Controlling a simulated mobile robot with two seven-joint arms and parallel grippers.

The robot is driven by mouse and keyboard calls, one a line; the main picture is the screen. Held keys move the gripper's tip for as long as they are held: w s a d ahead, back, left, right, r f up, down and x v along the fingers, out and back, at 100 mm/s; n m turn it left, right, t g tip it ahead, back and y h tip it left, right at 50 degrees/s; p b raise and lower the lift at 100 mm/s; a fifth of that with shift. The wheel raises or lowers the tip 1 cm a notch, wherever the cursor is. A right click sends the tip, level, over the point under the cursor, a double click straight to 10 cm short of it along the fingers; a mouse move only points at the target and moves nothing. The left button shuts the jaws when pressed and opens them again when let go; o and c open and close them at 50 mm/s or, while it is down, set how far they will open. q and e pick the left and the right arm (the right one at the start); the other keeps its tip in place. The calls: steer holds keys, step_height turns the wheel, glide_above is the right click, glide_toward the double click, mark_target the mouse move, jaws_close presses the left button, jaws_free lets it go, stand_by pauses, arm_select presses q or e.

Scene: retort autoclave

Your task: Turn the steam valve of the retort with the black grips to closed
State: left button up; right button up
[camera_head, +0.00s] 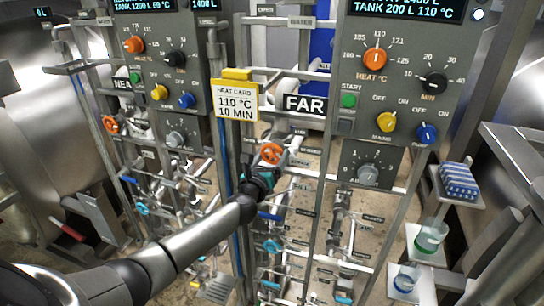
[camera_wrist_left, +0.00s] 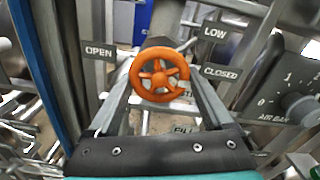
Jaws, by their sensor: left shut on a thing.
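An orange steam valve handwheel (camera_head: 270,153) sits on the pipes below the FAR sign (camera_head: 305,104). In the left wrist view the handwheel (camera_wrist_left: 160,74) fills the gap between my left fingers, with an OPEN label (camera_wrist_left: 99,51) at its left and a CLOSED label (camera_wrist_left: 221,73) at its right. My left gripper (camera_head: 266,163) is shut on this handwheel. A pointer that would show the valve's setting cannot be made out. Black grips on a retort cannot be made out either. My right gripper is out of view.
A second orange handwheel (camera_head: 109,124) is on the left pipe rack. A yellow heat card (camera_head: 236,101) hangs between the two control panels. Several blue-handled valves sit below, close to my left arm. Small shelves with a blue rack (camera_head: 459,181) and beakers stand at the right.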

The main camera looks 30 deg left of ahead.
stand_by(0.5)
arm_select(q)
steer(key=o, duration=1.1)
steer(key=shift+o, duration=0.2)
steer(key=shift+s, duration=0.15)
steer(key=v, duration=1.5)
steer(key=shift+p, duration=0.35)
steer(key=shift+a+f, duration=0.1)
steer(key=shift+f, duration=0.05)
